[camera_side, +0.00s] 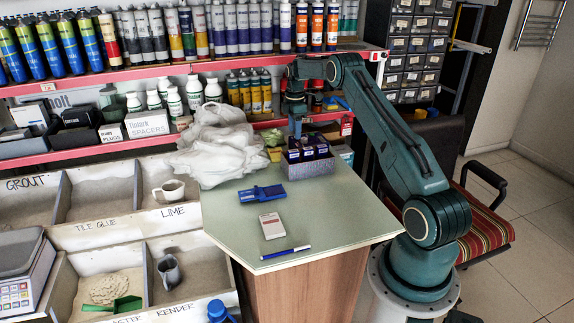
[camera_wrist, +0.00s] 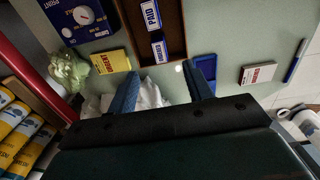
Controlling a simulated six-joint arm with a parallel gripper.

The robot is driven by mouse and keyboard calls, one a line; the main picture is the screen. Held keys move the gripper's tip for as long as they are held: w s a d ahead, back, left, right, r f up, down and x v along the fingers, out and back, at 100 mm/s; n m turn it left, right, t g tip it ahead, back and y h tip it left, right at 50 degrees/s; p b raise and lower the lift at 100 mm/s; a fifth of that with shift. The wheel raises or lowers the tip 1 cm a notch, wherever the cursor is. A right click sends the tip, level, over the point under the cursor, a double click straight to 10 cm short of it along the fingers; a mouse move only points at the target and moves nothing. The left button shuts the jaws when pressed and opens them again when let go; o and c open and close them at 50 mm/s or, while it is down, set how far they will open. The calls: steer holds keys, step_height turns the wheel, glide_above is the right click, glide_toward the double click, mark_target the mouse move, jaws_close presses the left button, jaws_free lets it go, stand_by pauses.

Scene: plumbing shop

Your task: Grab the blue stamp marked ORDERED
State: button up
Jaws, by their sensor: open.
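A stamp box (camera_side: 312,170) holds several dark blue stamps (camera_side: 308,152) on the far part of the table. In the wrist view, the brown-lined box (camera_wrist: 177,30) holds a stamp labelled PAID (camera_wrist: 151,15). Nearer my fingers is another stamp (camera_wrist: 158,50) whose small label seems to read ORDERED. My gripper (camera_wrist: 160,70) is open, with nothing between its fingers. The fingers point towards the box, with the ORDERED stamp in line with the gap. In the side view my gripper (camera_side: 297,128) hangs above the box's back left. The gap in height is hard to tell.
A blue case (camera_side: 262,193), white pad (camera_side: 272,226) and pen (camera_side: 286,253) lie on the table (camera_side: 340,215). White bags (camera_side: 215,150) and a red-edged shelf (camera_side: 100,79) stand close.

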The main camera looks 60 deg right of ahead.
mark_target(293, 151)
steer(key=shift+f, duration=3.55)
steer(key=shift+f, duration=0.1)
steer(key=shift+w+a+f, duration=0.1)
steer(key=shift+w+f, duration=0.05)
steer(key=shift+f, duration=2.35)
steer(key=c, duration=1.1)
